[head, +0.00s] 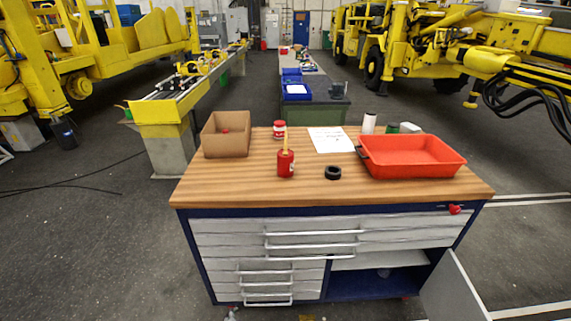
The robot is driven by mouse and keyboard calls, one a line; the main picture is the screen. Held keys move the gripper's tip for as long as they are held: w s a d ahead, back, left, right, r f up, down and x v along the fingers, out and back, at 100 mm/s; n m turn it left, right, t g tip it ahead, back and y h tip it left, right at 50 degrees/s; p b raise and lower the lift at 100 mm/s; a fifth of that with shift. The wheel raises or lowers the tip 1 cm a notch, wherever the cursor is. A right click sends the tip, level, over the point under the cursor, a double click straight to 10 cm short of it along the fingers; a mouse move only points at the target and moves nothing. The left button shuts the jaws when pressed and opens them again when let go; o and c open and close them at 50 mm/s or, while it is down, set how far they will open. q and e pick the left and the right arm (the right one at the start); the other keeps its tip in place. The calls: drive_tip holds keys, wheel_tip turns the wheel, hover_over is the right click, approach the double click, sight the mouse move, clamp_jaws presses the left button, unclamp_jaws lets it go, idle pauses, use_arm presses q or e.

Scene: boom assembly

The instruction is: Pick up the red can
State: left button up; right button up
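A small red can with a white band (279,131) stands upright toward the back of the wooden bench top (235,185). In front of it stands a larger red container (286,164) with a yellow, stick-like top, which overlaps the lower edge of the can's outline. Both are apart from the cardboard box and the red tray. Neither of my grippers shows in the head view.
An open cardboard box (226,147) with a small red item inside is at left. A red tray (412,170) is at right. A cabinet door (452,290) hangs open.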

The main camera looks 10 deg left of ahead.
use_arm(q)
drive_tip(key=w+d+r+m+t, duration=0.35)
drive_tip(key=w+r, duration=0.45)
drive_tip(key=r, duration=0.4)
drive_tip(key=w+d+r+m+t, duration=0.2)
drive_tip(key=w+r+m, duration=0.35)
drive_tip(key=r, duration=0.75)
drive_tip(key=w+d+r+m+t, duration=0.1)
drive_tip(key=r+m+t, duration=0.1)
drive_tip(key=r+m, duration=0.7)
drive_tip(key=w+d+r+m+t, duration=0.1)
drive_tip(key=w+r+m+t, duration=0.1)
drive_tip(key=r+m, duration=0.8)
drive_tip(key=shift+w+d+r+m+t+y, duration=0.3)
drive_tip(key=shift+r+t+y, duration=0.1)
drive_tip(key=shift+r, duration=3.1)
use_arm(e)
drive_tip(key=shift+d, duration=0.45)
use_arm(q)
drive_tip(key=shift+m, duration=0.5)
